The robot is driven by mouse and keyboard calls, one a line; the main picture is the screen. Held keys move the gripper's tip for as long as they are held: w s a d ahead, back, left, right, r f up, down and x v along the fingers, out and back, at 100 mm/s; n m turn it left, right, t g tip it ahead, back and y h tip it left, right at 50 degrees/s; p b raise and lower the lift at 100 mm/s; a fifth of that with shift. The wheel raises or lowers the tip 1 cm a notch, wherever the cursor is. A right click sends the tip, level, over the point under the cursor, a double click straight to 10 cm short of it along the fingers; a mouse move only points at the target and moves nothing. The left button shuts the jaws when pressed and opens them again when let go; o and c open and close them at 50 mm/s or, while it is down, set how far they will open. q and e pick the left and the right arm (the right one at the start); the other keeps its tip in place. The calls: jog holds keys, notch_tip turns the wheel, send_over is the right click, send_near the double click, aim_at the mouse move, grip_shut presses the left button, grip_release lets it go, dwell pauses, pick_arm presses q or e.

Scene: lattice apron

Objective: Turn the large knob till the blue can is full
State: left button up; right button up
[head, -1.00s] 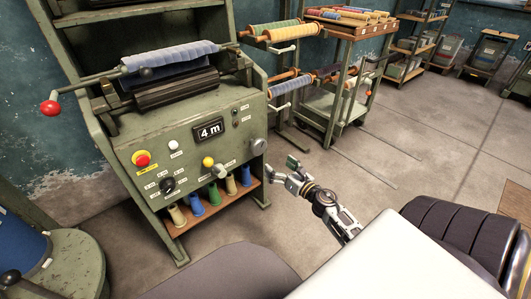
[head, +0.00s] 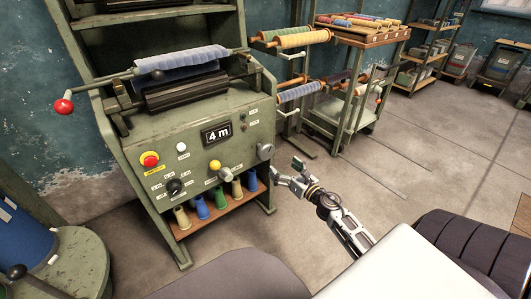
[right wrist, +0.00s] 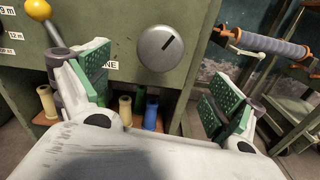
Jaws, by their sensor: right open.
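The large knob is the round grey knob (head: 265,151) with a dark slot, at the right of the green machine's front panel. In the right wrist view the grey knob (right wrist: 160,48) stands beyond my fingers, its slot slanting. My right gripper (head: 286,168) is open and empty, just in front of and below the knob, apart from it. Its green-padded fingers (right wrist: 155,92) show wide apart. A blue drum (head: 20,240) at the left edge may be the blue can; its contents cannot be seen. My left gripper is out of view.
The panel has a "4 m" display (head: 216,134), a red button (head: 149,159), a black dial (head: 174,187) and a yellow-balled lever (head: 215,165). Several cones stand on a low shelf (head: 190,228). A spool rack (head: 345,110) stands right of the machine. Open floor lies further right.

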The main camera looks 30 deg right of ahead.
aim_at(268, 154)
jog(key=shift+w+a, duration=0.15)
jog(key=shift+w, duration=1.8)
jog(key=shift+w+a, duration=0.15)
jog(key=shift+w, duration=1.8)
jog(key=shift+w+a, duration=0.15)
jog(key=shift+w, duration=1.8)
jog(key=c, duration=1)
